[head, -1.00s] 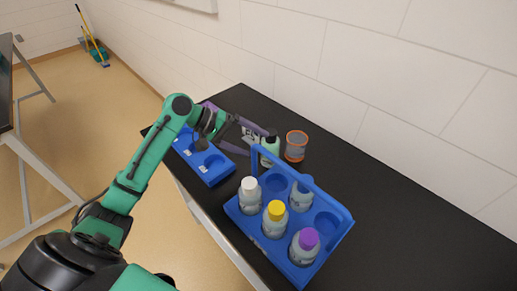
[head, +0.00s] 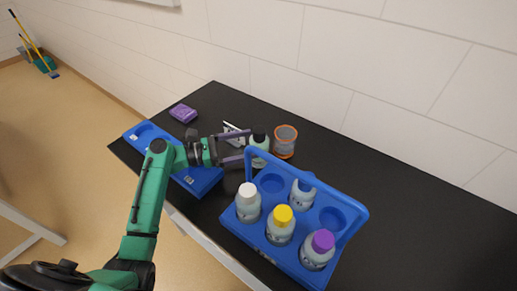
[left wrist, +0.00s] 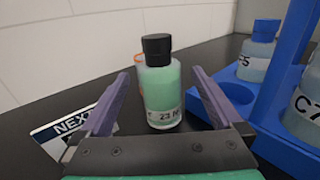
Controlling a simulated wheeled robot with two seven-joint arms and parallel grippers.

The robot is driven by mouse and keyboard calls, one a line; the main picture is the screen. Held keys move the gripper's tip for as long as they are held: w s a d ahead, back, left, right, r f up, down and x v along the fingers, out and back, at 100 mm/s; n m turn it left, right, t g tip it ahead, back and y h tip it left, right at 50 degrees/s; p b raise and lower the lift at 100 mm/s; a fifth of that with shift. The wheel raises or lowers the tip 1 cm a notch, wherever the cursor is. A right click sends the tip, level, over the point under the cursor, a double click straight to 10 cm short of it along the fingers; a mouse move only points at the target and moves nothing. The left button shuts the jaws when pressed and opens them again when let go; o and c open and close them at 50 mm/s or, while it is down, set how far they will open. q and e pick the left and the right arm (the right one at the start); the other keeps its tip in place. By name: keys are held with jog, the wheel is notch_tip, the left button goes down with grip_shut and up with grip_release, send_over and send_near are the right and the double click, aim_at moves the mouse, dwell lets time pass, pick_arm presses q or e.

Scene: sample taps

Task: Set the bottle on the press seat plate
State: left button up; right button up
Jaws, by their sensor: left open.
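A bottle with a black cap and pale green contents (head: 259,152) stands upright on the black bench. It also shows in the left wrist view (left wrist: 161,90), with a printed label low on its front. My left gripper (head: 248,148) is open and level, with its purple fingers pointing at the bottle. In the left wrist view the bottle stands between the two fingers (left wrist: 160,88), with gaps on both sides and nothing gripped. I cannot make out the press seat plate for certain. My right gripper is out of view.
A blue carrier (head: 236,228) with several capped bottles stands close in front and right. An orange-rimmed cup (head: 285,142) stands just behind the bottle. A white sign (head: 232,130), a blue tray (head: 204,180) and a purple block (head: 183,113) are left. The far right bench is clear.

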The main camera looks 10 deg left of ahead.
pick_arm(q)
jog(key=x, duration=0.3)
jog(key=shift+f, duration=0.1)
jog(key=shift+a, duration=0.1)
grip_shut()
notch_tip(320, 180, up, 20)
